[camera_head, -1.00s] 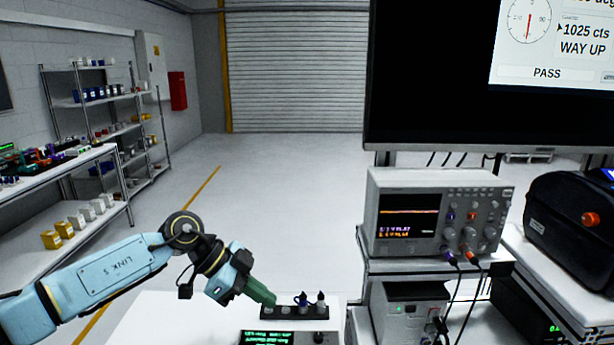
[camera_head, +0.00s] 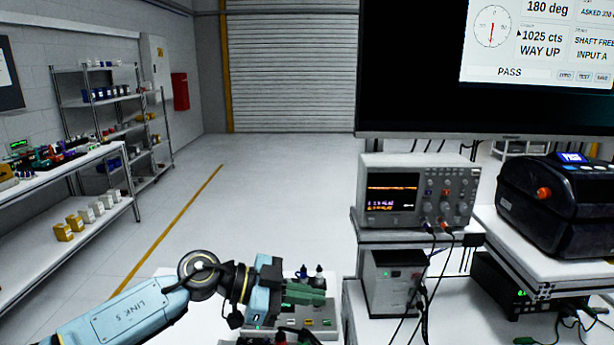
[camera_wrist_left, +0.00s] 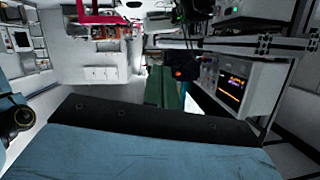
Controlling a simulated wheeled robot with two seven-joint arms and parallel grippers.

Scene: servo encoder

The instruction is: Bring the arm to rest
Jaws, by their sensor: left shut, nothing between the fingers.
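My left arm comes in from the lower left in the head view. Its gripper (camera_head: 318,292) has green fingers, shut with nothing between them, pointing right above the white bench. In the left wrist view the green fingers (camera_wrist_left: 163,88) lie together, with floor and equipment beyond. Behind the fingers in the head view stand small dark-bodied, light-tipped pieces (camera_head: 319,276) on a holder, partly hidden. The monitor (camera_head: 420,75) reads 180 deg, 1025 cts, WAY UP and PASS. My right gripper does not show clearly.
An oscilloscope (camera_head: 417,195) stands on a shelf right of the gripper, above a power unit (camera_head: 393,282). A black printer-like box (camera_head: 560,205) is further right. Shelving with bins (camera_head: 105,95) and a side bench (camera_head: 60,195) are at left. The floor between is clear.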

